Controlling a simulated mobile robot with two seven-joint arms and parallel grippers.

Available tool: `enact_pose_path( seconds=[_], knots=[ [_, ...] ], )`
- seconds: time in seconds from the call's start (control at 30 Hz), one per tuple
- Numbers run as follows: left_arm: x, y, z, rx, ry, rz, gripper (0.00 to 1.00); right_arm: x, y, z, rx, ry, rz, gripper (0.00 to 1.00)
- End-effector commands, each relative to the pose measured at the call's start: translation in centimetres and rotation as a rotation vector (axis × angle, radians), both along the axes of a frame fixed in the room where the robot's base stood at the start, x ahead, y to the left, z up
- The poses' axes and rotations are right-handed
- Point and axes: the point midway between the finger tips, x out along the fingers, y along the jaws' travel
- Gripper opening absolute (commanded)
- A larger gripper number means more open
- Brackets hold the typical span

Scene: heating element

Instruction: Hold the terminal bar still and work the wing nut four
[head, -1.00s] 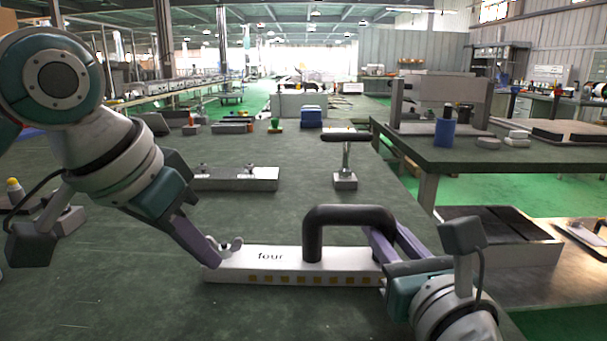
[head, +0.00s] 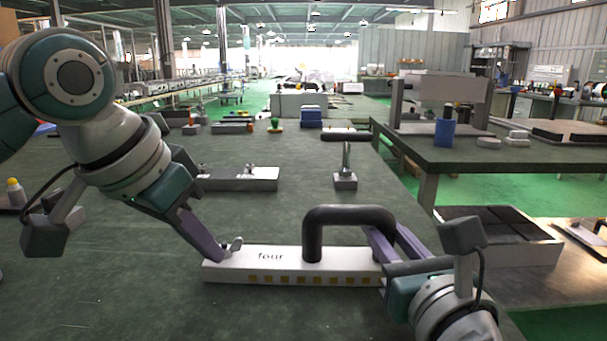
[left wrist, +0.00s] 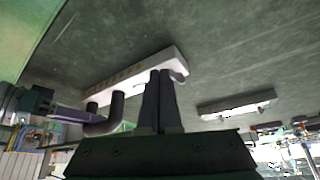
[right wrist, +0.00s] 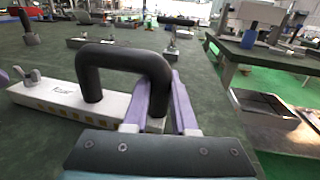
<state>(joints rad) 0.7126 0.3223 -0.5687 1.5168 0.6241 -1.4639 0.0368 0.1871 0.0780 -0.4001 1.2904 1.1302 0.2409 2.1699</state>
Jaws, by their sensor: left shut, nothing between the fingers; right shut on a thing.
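The terminal bar (head: 225,272) is a long white block with the word "four" on top and yellow squares along its front. A black arched handle (head: 312,230) rises from it; the handle also shows in the right wrist view (right wrist: 92,75). The grey wing nut (head: 234,245) sits at the bar's left end. My left gripper (head: 220,255) is shut and empty, its fingertips right beside the wing nut; whether they touch it I cannot tell. My right gripper (head: 378,245) is shut on the handle's right leg, which its fingers partly hide.
A small block with an upright post and dark crossbar (head: 345,181) stands behind the handle. A side table (head: 470,152) is at right. The table front left is clear.

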Motion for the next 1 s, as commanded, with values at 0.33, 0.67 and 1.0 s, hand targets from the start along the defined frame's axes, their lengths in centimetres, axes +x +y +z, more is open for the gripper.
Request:
enact_pose_path(
  seconds=[0.33, 0.67, 1.0],
  knots=[
    [0.0, 0.0, 0.0, 0.0, 0.0, 0.0, 0.0, 0.0, 0.0, 0.0, 0.0, 0.0, 0.0, 0.0],
    [0.1, 0.4, 0.0, 0.0, 0.0, -0.001, 0.0, 0.0, 0.0, 0.0, 0.0, 0.0, 0.0, 0.0],
    [0.5, 1.3, 0.0, 0.0, 0.0, 0.0, 0.0, 0.0, 0.0, 0.0, 0.0, 0.0, 0.0, 0.0]
  ],
)
